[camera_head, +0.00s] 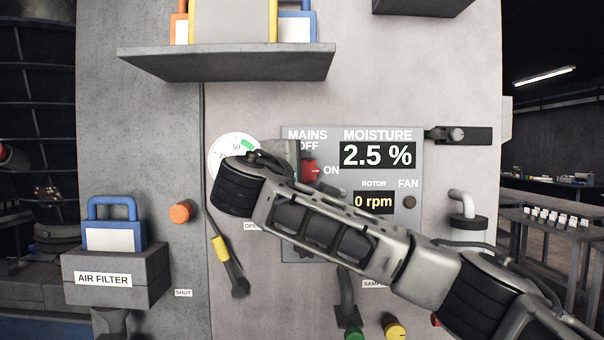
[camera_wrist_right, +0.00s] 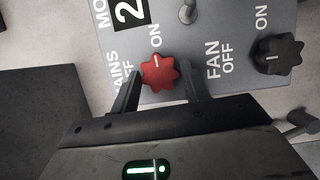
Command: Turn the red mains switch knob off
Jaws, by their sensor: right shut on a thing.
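The red mains switch knob (camera_head: 311,171) sits on the grey control panel, below the MAINS OFF lettering and left of ON. In the right wrist view the red knob (camera_wrist_right: 160,72) is lobed, with a small white mark on its upper part, on the side toward the ON label. My right gripper (camera_wrist_right: 163,80) is shut on the knob, one dark finger on each side. In the head view the right gripper (camera_head: 302,168) is partly hidden by my own arm, which crosses the panel from the lower right. My left gripper is not in view.
The panel (camera_head: 412,140) shows 2.5 % moisture and 0 rpm. A dark fan knob (camera_wrist_right: 277,54) is beside the red knob. A shelf (camera_head: 225,65) juts out above. An air filter box (camera_head: 115,275) is at left, and a yellow-handled lever (camera_head: 222,250) hangs below the gauge (camera_head: 226,147).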

